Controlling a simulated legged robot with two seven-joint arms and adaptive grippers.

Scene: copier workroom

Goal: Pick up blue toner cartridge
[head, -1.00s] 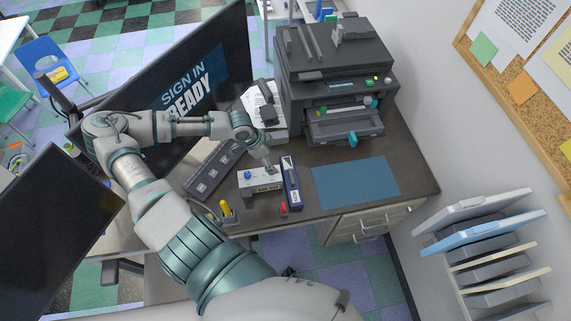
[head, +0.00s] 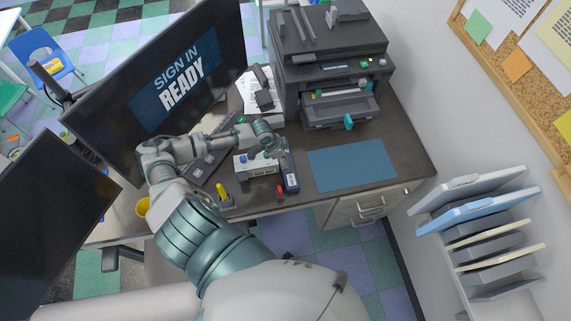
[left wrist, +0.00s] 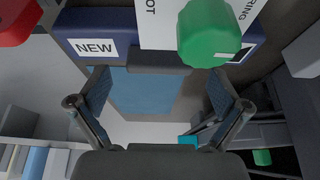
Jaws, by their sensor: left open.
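The blue toner cartridge (head: 290,172) is a long dark blue box lying on the dark desk, left of the blue mat (head: 352,166). My left gripper (head: 278,151) is low over its far end, coming in from the left. In the left wrist view the cartridge (left wrist: 94,47), with a "NEW" label, spans across at the fingertips of the open gripper (left wrist: 158,85). Nothing is visibly held. A white printed surface and a green knob (left wrist: 208,35) hide the middle of the cartridge. Contact cannot be told. My right gripper is not in view.
A white block (head: 257,170) with a blue knob stands close left of the cartridge. A red peg (head: 280,192) and a yellow peg (head: 222,192) are near the front edge. The printer (head: 335,85) stands behind, the monitor (head: 165,85) at left. The mat is clear.

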